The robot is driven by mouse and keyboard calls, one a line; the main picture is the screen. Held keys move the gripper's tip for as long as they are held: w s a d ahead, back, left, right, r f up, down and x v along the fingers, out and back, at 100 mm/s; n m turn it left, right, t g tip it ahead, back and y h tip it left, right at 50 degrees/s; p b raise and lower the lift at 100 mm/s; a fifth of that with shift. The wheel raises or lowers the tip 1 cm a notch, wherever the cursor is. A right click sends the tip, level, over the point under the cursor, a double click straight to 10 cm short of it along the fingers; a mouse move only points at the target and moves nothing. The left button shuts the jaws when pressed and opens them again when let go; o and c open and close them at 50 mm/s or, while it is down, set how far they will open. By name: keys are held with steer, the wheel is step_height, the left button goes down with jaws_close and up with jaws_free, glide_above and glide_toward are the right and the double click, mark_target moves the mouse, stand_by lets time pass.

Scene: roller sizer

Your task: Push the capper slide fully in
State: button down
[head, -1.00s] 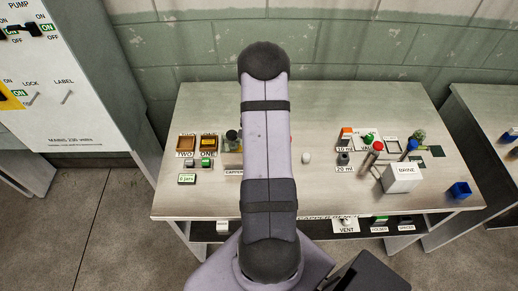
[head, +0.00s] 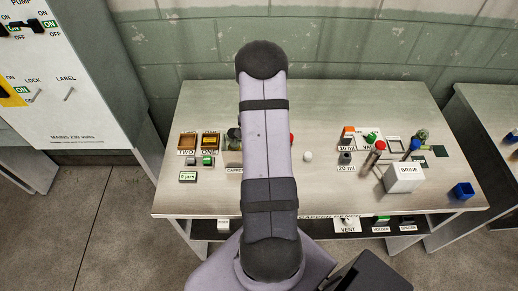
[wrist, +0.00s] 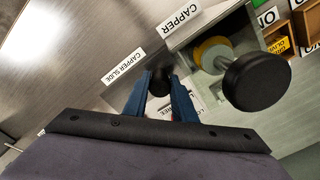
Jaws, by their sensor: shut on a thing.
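In the wrist view my gripper (wrist: 160,92) has its two blue fingers closed around a small dark knob (wrist: 159,78), mostly hidden between the tips. It is beside the CAPPER SLIDE label (wrist: 123,67), so it appears to be the slide's knob. The capper housing (wrist: 205,24) with its CAPPER label (wrist: 180,19) is just beyond and to the right. A large black round knob (wrist: 258,81) on a metal shaft with a yellow disc (wrist: 210,50) stands right of the fingers. In the head view my arm hides the gripper and most of the capper; how far in the slide sits cannot be told.
A white egg-shaped thing (head: 308,157), red- and blue-topped tools, a white BRINE box (head: 404,178) and a blue cup (head: 463,190) are to the right. The back of the table is clear.

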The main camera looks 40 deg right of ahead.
steer(key=c, duration=1.5)
jaws_free()
steer(key=shift+w+a, duration=0.2)
steer(key=shift+s+d+r, duration=0.1)
steer(key=shift+d, duration=0.05)
